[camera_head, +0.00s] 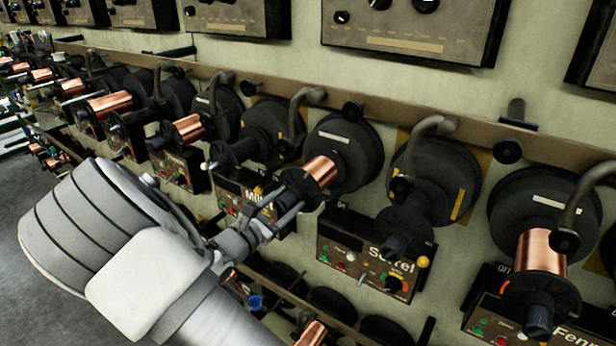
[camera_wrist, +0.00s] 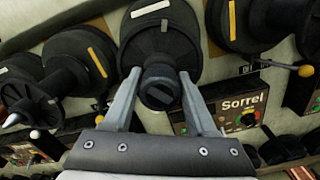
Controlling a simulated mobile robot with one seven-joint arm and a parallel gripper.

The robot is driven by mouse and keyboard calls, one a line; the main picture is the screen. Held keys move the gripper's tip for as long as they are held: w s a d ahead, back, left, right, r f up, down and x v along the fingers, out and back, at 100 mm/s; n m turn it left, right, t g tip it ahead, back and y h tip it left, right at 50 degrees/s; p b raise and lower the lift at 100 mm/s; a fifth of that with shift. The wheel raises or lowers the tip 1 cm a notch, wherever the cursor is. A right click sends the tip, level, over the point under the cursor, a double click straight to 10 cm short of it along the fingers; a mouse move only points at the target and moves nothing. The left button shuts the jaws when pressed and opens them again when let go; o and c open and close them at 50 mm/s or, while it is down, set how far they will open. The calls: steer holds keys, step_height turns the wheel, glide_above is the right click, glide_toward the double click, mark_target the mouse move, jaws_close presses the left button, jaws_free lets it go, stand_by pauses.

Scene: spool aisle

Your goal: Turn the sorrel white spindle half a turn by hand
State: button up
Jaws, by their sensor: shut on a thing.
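The sorrel white spindle (camera_head: 302,187) is a dark knobbed shaft with a copper winding and a black disc (camera_head: 345,150) bearing a white tag. It stands up and left of the panel lettered Sorrel (camera_head: 365,257). My gripper (camera_head: 279,205) reaches it from the lower left. In the wrist view the two fingers of my gripper (camera_wrist: 159,78) lie either side of the slotted spindle end (camera_wrist: 160,92), shut on it. The white-tagged disc (camera_wrist: 160,45) is behind it, and the Sorrel panel (camera_wrist: 238,108) is to the right. The fingers partly hide the spindle end in the head view.
A yellow-tagged spindle (camera_head: 410,225) stands close to the right, with curved arms (camera_head: 432,126) along the rail. The copper spindle above the Fennel panel (camera_head: 543,250) is farther right. More spindles line the left, and a lower row of spools lies beneath. Floor shows at far left.

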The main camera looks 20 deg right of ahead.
steer(key=shift+n+p, duration=1.15)
steer(key=shift+n, duration=0.05)
steer(key=o, duration=1.4)
steer(key=shift+o, duration=0.2)
steer(key=shift+a, duration=0.1)
